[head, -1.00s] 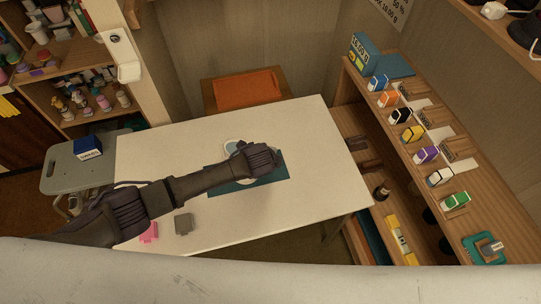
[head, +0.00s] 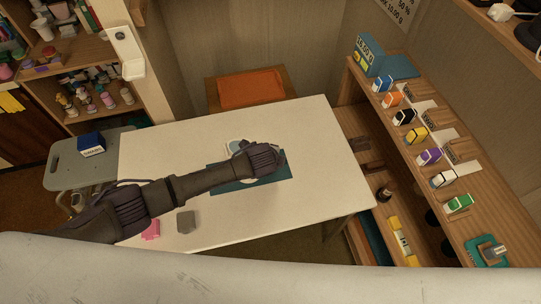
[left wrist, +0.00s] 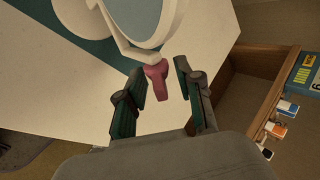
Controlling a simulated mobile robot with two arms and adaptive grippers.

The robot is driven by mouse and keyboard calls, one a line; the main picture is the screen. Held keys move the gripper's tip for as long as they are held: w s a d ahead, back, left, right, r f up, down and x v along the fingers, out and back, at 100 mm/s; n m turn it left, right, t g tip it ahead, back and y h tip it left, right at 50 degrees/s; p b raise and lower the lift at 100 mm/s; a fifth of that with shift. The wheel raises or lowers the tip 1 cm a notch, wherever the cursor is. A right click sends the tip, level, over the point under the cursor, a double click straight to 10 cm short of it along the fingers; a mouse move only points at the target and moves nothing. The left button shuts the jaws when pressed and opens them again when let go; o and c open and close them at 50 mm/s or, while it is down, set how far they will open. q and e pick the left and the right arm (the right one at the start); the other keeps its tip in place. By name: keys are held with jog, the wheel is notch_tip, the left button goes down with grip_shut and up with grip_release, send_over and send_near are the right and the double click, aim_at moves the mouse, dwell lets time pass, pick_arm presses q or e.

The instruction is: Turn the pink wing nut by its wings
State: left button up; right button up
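The pink wing nut (left wrist: 156,78) is at the lower end of a white frame around a round, glassy, pale disc (left wrist: 138,16). My left gripper (left wrist: 159,77) is open, with one finger on each side of the wing nut and visible gaps on both sides. In the head view, my left gripper (head: 264,158) is over the teal mat (head: 225,184) and hides the wing nut. Part of the pale device (head: 236,147) shows behind it. My right gripper is in neither view.
The white table (head: 310,135) is mostly clear. A pink block (head: 150,231) and a grey block (head: 186,221) lie near its front edge. A wooden shelf (head: 425,190) with several coloured boxes stands at right. An orange-seated stool (head: 250,89) is behind the table.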

pick_arm(q)
jog(key=v, duration=1.1)
jog(key=shift+s+r, duration=0.25)
